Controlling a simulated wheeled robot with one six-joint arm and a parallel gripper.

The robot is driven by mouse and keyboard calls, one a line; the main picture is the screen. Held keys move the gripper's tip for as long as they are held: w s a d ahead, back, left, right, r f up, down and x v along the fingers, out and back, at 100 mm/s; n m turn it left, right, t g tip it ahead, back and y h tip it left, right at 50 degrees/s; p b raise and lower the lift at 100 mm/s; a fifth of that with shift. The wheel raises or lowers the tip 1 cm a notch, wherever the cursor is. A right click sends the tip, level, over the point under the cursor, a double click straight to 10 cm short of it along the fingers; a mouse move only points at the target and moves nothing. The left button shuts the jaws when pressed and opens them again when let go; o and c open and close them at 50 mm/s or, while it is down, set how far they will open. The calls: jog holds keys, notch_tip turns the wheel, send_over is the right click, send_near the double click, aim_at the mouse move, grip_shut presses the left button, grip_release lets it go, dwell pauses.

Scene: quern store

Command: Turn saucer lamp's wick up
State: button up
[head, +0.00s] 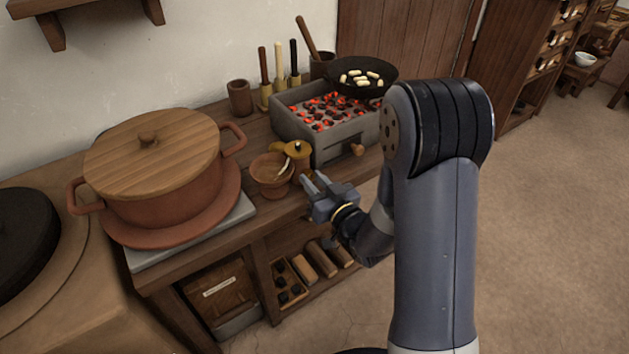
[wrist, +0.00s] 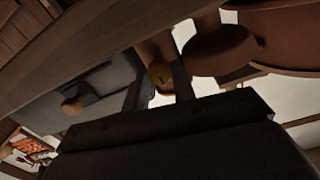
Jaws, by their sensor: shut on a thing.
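The saucer lamp (head: 271,178) is a small terracotta dish on a foot near the counter's front edge, with a pale curved wick (head: 285,166) at its rim. In the wrist view its rounded terracotta underside (wrist: 222,52) shows. A yellow-brown knob (wrist: 161,76) with a dark slot sits between my fingers. My gripper (head: 309,181) reaches in from the right, just beside the lamp, and is shut on this knob. The knob is mostly hidden by the fingers in the head view, and how it joins the lamp is unclear.
A grey brazier (head: 345,140) with glowing coals stands behind, with a black pan (head: 366,88) above it. A large lidded pot (head: 145,190) is at the left. A yellow-brown lidded vessel (head: 296,150) stands close behind the lamp. Open floor (head: 545,220) lies right.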

jog(key=shift+c, duration=1.2)
